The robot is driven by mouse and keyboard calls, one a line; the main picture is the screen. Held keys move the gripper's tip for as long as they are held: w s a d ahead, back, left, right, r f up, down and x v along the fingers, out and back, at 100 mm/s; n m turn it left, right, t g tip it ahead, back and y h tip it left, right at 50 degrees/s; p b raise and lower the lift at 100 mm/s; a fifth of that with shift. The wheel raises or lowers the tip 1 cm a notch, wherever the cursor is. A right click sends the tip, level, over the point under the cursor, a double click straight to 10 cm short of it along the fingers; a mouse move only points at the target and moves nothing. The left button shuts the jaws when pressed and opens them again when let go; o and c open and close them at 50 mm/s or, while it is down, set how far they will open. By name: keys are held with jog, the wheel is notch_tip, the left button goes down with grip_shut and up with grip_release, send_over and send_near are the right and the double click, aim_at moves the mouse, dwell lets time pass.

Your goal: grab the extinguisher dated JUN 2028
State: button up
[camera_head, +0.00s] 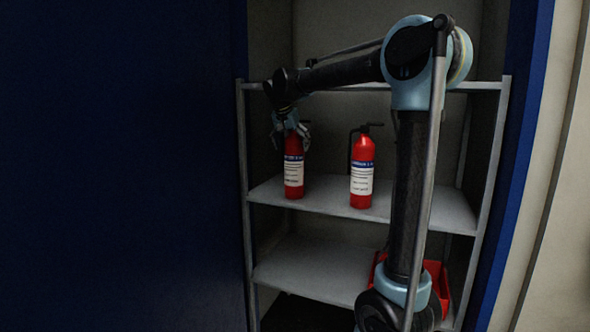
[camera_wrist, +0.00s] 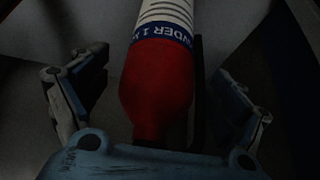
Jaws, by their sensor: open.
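Two red fire extinguishers with white labels stand upright on the middle shelf. The left extinguisher (camera_head: 293,165) is under my gripper (camera_head: 291,128), which reaches it from above. The right extinguisher (camera_head: 362,174) stands apart, with a black handle and hose on top. In the wrist view the left extinguisher (camera_wrist: 157,85) lies between the open fingers of my gripper (camera_wrist: 152,100), with gaps on both sides. Its blue label band reads partly "WDER 1". Its top is hidden by my gripper. No date can be read on either label.
The grey metal shelf (camera_head: 410,208) has uprights on both sides and a top bar. A lower shelf (camera_head: 310,270) is mostly clear, with a red bin (camera_head: 437,283) at its right behind my arm. Dark blue panels flank the rack.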

jog(key=x, duration=0.2)
jog(key=shift+w+d+f, duration=0.1)
jog(key=shift+w+f, duration=0.05)
jog(key=shift+f, duration=0.1)
jog(key=c, duration=1.8)
grip_shut()
jog(key=shift+r, duration=0.15)
